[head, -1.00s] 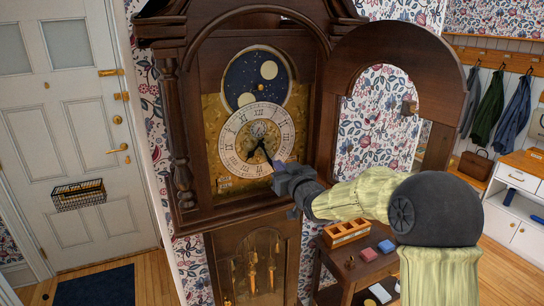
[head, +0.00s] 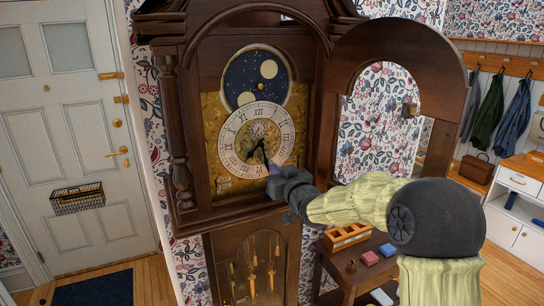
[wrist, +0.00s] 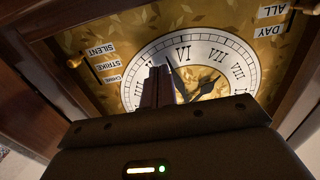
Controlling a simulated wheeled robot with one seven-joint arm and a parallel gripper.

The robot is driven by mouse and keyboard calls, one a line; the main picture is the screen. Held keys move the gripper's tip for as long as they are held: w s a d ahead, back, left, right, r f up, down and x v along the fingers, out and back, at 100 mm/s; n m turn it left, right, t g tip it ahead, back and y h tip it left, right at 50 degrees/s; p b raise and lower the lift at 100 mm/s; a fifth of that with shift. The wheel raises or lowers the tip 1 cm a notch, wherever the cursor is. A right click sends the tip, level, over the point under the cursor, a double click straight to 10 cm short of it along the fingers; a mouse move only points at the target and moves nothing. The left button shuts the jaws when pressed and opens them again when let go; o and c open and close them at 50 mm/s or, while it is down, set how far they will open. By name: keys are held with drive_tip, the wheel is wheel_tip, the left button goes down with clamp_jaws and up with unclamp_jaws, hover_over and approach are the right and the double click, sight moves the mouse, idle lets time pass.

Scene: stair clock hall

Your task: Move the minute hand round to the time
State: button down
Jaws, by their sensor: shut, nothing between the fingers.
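The clock dial (head: 228,153) is a white ring with black Roman numerals on a gold plate; it shows upside down in the wrist view (wrist: 244,60). The black minute hand (head: 265,157) points down and slightly right, between V and VI; in the wrist view its tip is left of VI (wrist: 173,66). The shorter hour hand (head: 251,155) points down-left, near VII. My gripper (head: 271,169) is shut and empty at the lower right of the dial. In the wrist view its fingertips (wrist: 159,72) are right beside the minute hand; I cannot tell whether they touch. They cover numerals near V.
The arched clock door (head: 345,50) stands open to the right, behind my arm. A pillar (head: 178,130) edges the case at left. Pendulum and weights (head: 252,275) hang behind glass below. A small table (head: 330,262) with a wooden tray and coloured blocks stands lower right.

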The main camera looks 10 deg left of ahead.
drive_tip(key=shift+s+a+f+b, duration=0.25)
drive_tip(key=shift+s+a+b, duration=0.1)
drive_tip(key=shift+a+b, duration=0.25)
drive_tip(key=shift+s+a+f+b, duration=0.15)
drive_tip(key=shift+s+a+b, duration=0.05)
drive_tip(key=shift+b, duration=0.3)
drive_tip(key=shift+s+a, duration=0.2)
drive_tip(key=shift+a, duration=0.1)
drive_tip(key=shift+b, duration=0.35)
drive_tip(key=shift+s+a+b, duration=0.3)
drive_tip(key=shift+a+b, duration=0.15)
drive_tip(key=shift+s+a, duration=0.1)
drive_tip(key=shift+a, duration=0.05)
